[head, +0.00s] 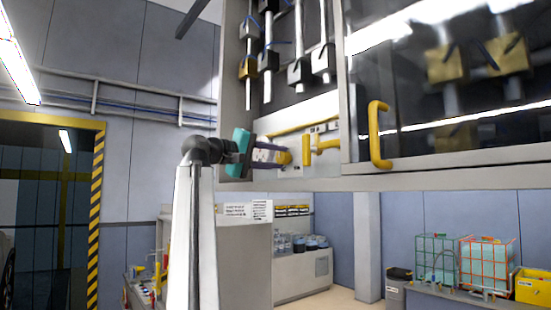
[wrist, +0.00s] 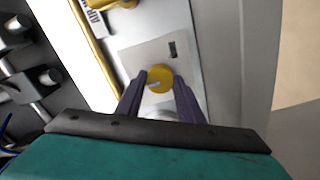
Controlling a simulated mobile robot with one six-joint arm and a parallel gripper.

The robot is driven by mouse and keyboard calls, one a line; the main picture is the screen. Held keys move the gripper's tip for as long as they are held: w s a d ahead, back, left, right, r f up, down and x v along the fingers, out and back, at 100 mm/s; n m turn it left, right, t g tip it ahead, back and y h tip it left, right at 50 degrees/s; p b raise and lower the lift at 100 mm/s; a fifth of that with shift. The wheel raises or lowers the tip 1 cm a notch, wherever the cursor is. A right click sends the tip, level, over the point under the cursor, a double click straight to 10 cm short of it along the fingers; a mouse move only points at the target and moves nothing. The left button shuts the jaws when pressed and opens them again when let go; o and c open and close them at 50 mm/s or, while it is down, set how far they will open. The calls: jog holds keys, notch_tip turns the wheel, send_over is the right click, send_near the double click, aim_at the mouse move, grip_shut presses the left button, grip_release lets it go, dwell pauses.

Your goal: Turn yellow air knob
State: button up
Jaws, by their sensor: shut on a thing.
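The yellow air knob (wrist: 160,78) is a round knob on a light grey plate, between the fingertips of my gripper (wrist: 159,84) in the wrist view. The two dark purple fingers are shut on it from both sides. In the head view my teal gripper (head: 268,156) reaches in from the left, with its fingertips at the yellow knob (head: 284,157) on the cabinet's lower panel. The fingers hide part of the knob's sides.
A yellow T-shaped handle (head: 318,147) sits just right of the knob. A glass cabinet door with a yellow handle (head: 377,135) is further right. Black and metal fittings (head: 299,71) hang above. A yellow part (wrist: 97,5) shows beside the plate in the wrist view.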

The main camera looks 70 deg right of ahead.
jog(key=shift+m, duration=0.9)
jog(key=o, duration=1.1)
jog(key=shift+c, duration=0.2)
jog(key=shift+a, duration=0.1)
jog(key=p+v, duration=0.3)
jog(key=v, duration=1)
jog(key=shift+w+a+p, duration=0.25)
jog(key=shift+p, duration=0.05)
jog(key=shift+f, duration=0.1)
